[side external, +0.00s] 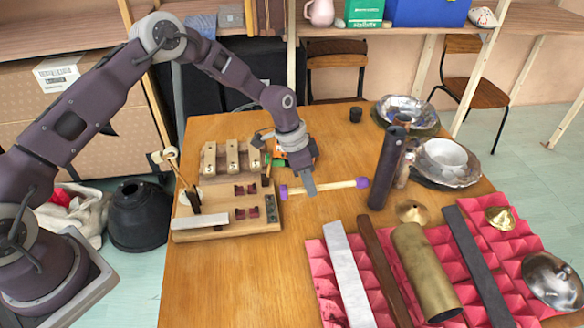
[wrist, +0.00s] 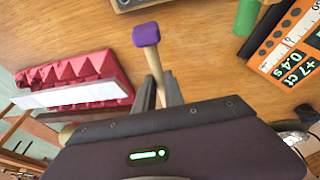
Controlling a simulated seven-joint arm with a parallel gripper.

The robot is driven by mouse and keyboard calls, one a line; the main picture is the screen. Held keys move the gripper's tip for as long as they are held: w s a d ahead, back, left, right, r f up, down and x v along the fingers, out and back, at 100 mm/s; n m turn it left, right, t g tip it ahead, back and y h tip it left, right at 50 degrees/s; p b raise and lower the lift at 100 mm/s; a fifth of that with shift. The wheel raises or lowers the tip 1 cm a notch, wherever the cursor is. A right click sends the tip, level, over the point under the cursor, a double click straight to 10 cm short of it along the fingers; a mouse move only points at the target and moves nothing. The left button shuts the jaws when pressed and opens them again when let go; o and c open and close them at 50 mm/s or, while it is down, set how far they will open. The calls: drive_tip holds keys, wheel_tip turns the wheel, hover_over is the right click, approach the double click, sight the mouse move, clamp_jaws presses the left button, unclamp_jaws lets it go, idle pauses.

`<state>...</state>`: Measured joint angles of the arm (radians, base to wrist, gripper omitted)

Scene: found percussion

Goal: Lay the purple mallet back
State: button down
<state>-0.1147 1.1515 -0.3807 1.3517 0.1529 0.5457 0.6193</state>
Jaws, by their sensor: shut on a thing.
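The purple mallet (side external: 335,185) has a pale wooden stick with a purple head at its right end and a smaller purple part at its left end. My gripper (side external: 309,190) is shut on its stick, left of the middle, and holds it roughly level over the table. Its height above the wood is hard to tell. In the wrist view the purple head (wrist: 146,34) points away from the fingers (wrist: 158,95). A wooden board (side external: 225,226) with small dark red pads (side external: 245,189) lies just left of the mallet; the mallet's left end is close to its edge.
A dark upright cylinder (side external: 387,168) stands just right of the purple head. Pink foam (side external: 318,262) with bars and a brass tube (side external: 425,270) fills the front right. The front middle of the table is clear.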

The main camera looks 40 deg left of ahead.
sight(311, 211)
drive_tip(key=shift+f, duration=3.15)
drive_tip(key=shift+f, duration=0.3)
drive_tip(key=c, duration=1.3)
unclamp_jaws()
drive_tip(key=shift+c, duration=0.2)
drive_tip(key=shift+a, duration=0.1)
drive_tip(key=v, duration=0.7)
